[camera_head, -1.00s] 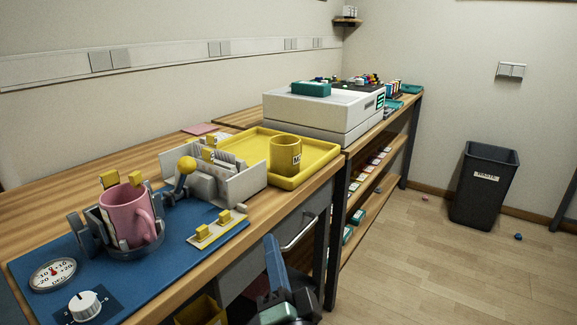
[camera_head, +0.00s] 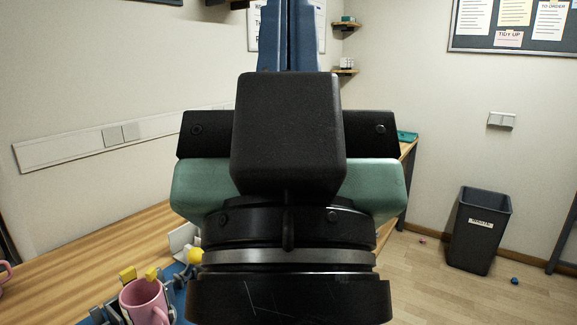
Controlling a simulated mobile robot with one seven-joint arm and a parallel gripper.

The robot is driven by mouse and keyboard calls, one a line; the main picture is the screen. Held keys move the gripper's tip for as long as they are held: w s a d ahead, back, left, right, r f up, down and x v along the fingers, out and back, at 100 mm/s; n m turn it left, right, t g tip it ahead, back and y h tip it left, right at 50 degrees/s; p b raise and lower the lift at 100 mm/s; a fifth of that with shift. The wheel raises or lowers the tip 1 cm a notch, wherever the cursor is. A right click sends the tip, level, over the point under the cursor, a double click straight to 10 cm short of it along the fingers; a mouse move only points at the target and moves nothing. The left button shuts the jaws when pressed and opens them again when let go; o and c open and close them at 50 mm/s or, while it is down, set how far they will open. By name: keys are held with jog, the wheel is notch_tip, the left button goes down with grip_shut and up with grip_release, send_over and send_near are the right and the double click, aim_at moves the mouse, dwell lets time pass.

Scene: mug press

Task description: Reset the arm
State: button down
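My gripper (camera_head: 290,30) stands upright and very large in the middle of the view, with its black and green body below two blue fingers. The fingers lie side by side with only a narrow seam showing, and I see nothing between them. Their tips reach the top edge of the picture. The pink mug (camera_head: 146,303) sits in the grey press holder at the bottom left, apart from my gripper. The yellow lever knob (camera_head: 195,257) is partly hidden beside my gripper's body.
The wooden bench (camera_head: 95,245) runs along the left wall. Another pink mug (camera_head: 3,279) is cut off at the left edge. A dark bin (camera_head: 478,235) stands on the floor at right. My gripper hides most of the bench's far part.

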notch_tip(320, 180, up, 18)
jog(key=p, duration=1.6)
jog(key=shift+r, duration=0.2)
